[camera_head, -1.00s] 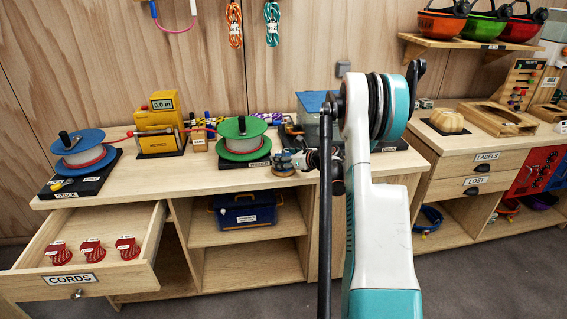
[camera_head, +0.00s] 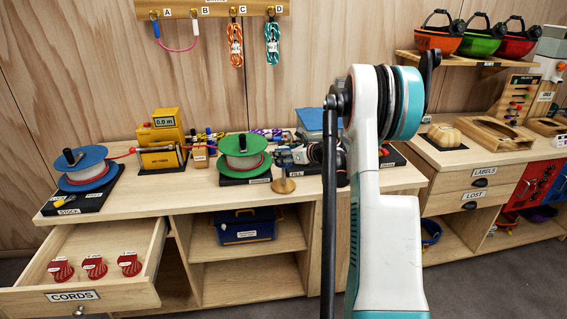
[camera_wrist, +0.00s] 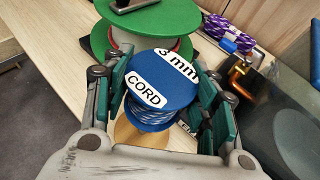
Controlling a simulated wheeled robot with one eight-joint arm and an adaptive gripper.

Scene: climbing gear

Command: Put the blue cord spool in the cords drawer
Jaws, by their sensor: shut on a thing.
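The blue cord spool (camera_wrist: 163,82), lettered "3 mm CORD" on its blue top, sits between the fingers of my gripper (camera_wrist: 165,100) in the wrist view. The gripper is shut on it. Blue patterned cord shows below the top disc. In the head view my gripper (camera_head: 290,156) is above the counter, right of the large green spool, and mostly hides the blue cord spool. A round wooden stand (camera_head: 284,186) is below it. The cords drawer (camera_head: 150,258), labelled CORDS, is pulled open at lower left.
The green spool (camera_head: 243,150) stands close to my gripper. A yellow meter (camera_head: 162,138) and a large blue spool (camera_head: 85,172) on the stock base stand farther left. The drawer's rear floor is clear. A blue case (camera_head: 246,225) fills a shelf below.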

